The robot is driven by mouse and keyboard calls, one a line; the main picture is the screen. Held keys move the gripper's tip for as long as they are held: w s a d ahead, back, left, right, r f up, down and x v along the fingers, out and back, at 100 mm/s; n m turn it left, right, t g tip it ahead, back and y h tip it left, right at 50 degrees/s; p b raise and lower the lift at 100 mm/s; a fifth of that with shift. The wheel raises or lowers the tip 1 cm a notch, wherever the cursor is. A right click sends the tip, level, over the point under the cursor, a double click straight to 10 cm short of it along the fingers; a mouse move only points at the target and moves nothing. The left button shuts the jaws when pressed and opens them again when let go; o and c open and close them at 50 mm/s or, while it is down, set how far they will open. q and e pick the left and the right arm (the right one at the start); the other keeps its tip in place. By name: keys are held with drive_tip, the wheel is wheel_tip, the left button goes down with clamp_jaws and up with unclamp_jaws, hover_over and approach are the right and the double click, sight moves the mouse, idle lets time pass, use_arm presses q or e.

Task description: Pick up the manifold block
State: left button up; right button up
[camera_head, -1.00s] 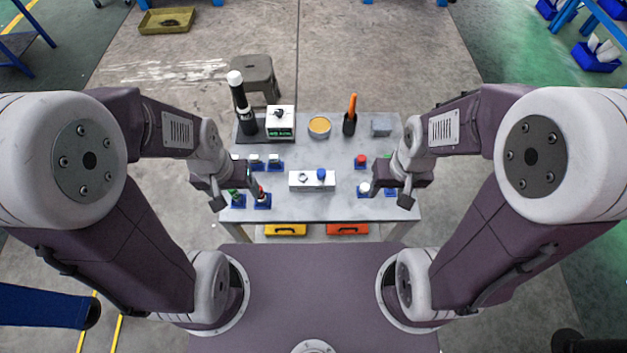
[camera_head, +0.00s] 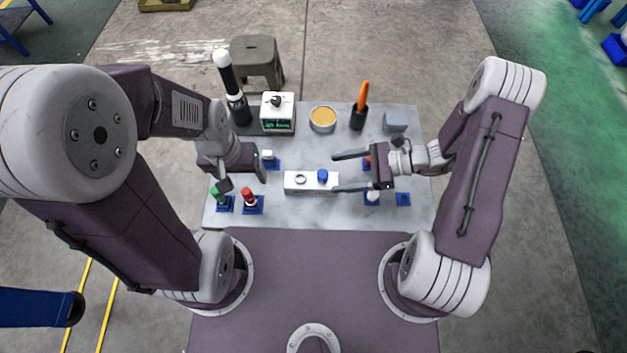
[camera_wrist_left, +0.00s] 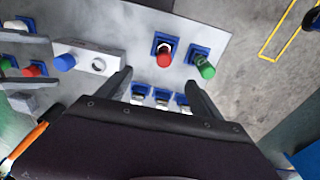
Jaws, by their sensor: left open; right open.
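The manifold block is a white bar (camera_head: 311,188) with a metal ring and a blue cap on top, lying in the middle of the grey table. In the left wrist view the block (camera_wrist_left: 82,50) is at the upper left. My right gripper (camera_head: 335,173) is open and empty, its fingers pointing left at the block's right end, one on the far side and one near the right edge. Its fingers (camera_wrist_left: 28,66) also show at the left of the wrist view. My left gripper (camera_head: 242,183) is open and empty, left of the block and apart from it.
Red (camera_head: 248,197) and green (camera_head: 216,196) capped parts stand in blue holders at the table's front left. A white-capped part (camera_head: 373,197) is at the front right. Behind stand a digital box (camera_head: 278,112), a round tin (camera_head: 322,119), a black cup (camera_head: 358,118) and a grey block (camera_head: 395,121).

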sight(311, 180)
drive_tip(key=shift+s+d, duration=0.1)
drive_tip(key=shift+s, duration=0.1)
drive_tip(key=x, duration=0.3)
drive_tip(key=shift+a+p, duration=0.25)
drive_tip(key=shift+p, duration=0.05)
drive_tip(key=shift+a+f, duration=0.25)
drive_tip(key=shift+a, duration=0.05)
drive_tip(key=x, duration=0.5)
drive_tip(key=shift+s+f+p, duration=0.15)
drive_tip(key=shift+f+p, duration=0.05)
drive_tip(key=shift+p, duration=0.1)
drive_tip(key=shift+r, duration=0.1)
clamp_jaws()
